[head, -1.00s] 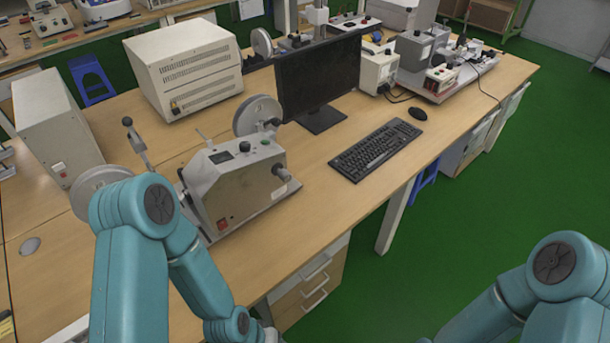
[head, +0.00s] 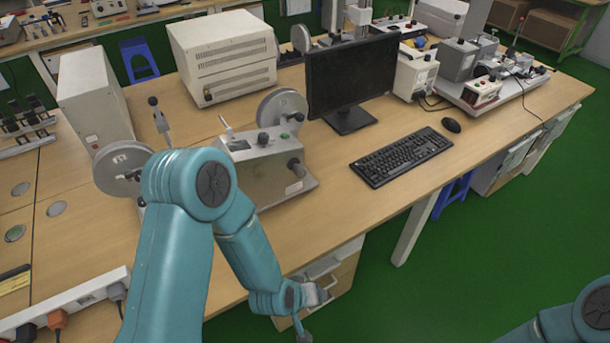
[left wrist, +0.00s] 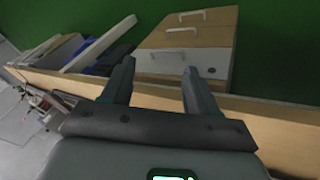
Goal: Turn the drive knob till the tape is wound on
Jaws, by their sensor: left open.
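The grey tape-winding machine (head: 268,176) stands on the wooden desk, partly hidden behind my left arm. A dark knob (head: 296,167) sticks out of its right side; I take this as the drive knob. A pale reel (head: 122,168) is on its left and another reel (head: 282,117) is behind it. I cannot make out the tape. My left gripper (head: 303,327) is below and in front of the machine, off the desk's front edge, only partly in frame. In the left wrist view its fingers (left wrist: 158,75) are apart with nothing between them. My right gripper is out of view.
A keyboard (head: 400,157), mouse (head: 451,125) and monitor (head: 352,80) are right of the machine. White cabinets (head: 222,57) stand behind it. Drawers (head: 334,279) with handles are under the desk edge near my left gripper; they also show in the left wrist view (left wrist: 187,45).

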